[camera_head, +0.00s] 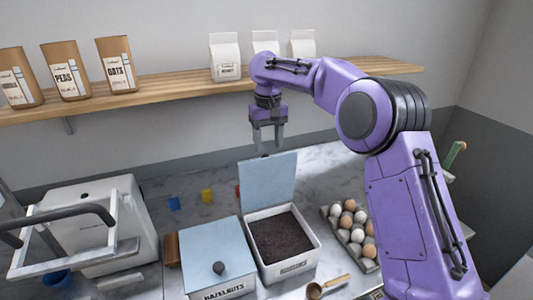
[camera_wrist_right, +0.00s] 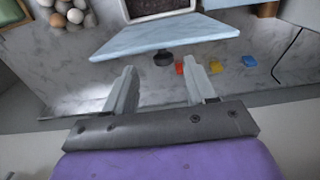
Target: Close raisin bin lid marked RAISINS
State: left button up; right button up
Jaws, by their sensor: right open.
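The open bin (camera_head: 293,268) is white, with dark contents (camera_head: 280,237) and a front label too small to read surely. Its pale blue lid (camera_head: 268,183) stands raised at the bin's back edge. In the right wrist view the lid (camera_wrist_right: 165,38) shows from behind, with a dark round knob (camera_wrist_right: 164,59) on its outer face. My right gripper (camera_head: 267,148) is open and empty, pointing down just above and behind the lid's top edge. In the wrist view its fingers (camera_wrist_right: 162,88) are apart, with the knob beyond the gap. My left gripper is not in view.
A closed bin marked HAZELNUTS (camera_head: 215,255) stands left of the open one. An egg tray (camera_head: 352,230) is to the right, and a brass scoop (camera_head: 328,287) lies in front. A wooden shelf (camera_head: 180,90) with bags runs along the wall. A white appliance (camera_head: 95,215) stands left.

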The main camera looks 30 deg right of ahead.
aim_at(267, 180)
jog(key=f, duration=0.2)
jog(key=w+f, duration=0.1)
jog(key=f, duration=0.1)
jog(key=shift+w+a+f, duration=0.1)
jog(key=shift+w+f, duration=0.1)
jog(key=shift+f, duration=0.2)
jog(key=shift+s+f, duration=0.1)
jog(key=shift+f, duration=0.1)
jog(key=shift+s+r, duration=0.1)
jog(key=shift+s, duration=0.1)
jog(key=shift+c, duration=1)
grip_shut()
jog(key=shift+w, duration=0.1)
jog(key=shift+s+a, duration=0.1)
jog(key=shift+s, duration=0.2)
